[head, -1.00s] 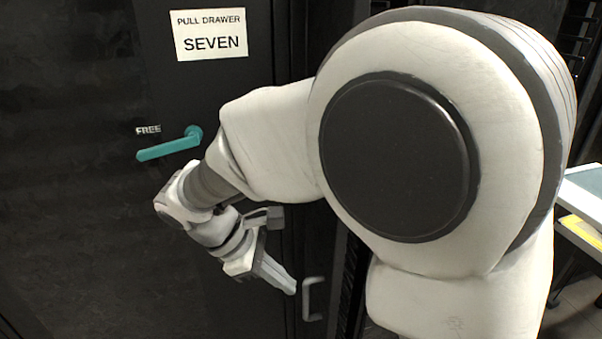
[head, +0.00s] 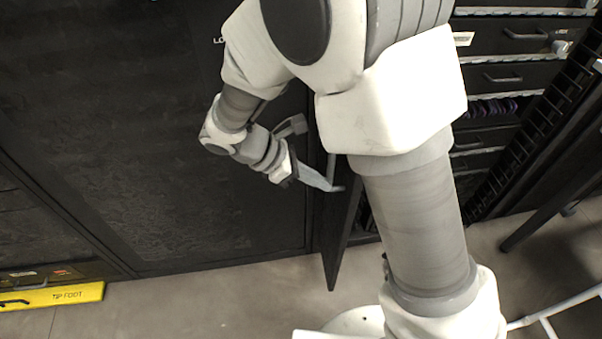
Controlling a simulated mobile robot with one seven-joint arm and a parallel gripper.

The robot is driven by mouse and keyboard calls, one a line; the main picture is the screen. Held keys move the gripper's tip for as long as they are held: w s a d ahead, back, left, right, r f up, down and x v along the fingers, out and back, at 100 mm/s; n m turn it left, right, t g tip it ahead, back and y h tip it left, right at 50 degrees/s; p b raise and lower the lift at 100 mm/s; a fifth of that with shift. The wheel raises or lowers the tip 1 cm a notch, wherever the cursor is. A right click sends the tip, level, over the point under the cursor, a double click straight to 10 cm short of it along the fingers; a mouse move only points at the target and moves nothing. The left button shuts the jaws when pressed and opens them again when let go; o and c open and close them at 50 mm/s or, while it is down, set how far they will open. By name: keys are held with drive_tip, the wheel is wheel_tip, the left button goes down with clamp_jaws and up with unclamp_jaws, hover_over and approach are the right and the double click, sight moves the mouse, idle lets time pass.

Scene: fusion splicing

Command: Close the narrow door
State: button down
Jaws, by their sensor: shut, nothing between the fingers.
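The narrow door (head: 336,240) is a dark, tall panel right of the wide dark cabinet front. It stands ajar, its lower edge swung out over the floor. The upper part of the door is hidden by my arm.
The wide dark cabinet front (head: 150,120) fills the left. A yellow foot piece (head: 62,296) sticks out at lower left. Black drawers (head: 508,75) stand right of my arm. A dark table leg (head: 540,222) and a white tube frame (head: 560,308) are at right. Grey floor (head: 230,300) is clear in front.

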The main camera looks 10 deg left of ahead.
drive_tip(key=shift+w+d+b, duration=0.2)
drive_tip(key=shift+w+d, duration=0.05)
drive_tip(key=shift+d, duration=0.8)
drive_tip(key=shift+w+d+b, duration=0.15)
drive_tip(key=shift+w+d, duration=0.1)
drive_tip(key=shift+d, duration=0.75)
drive_tip(key=shift+d, duration=0.1)
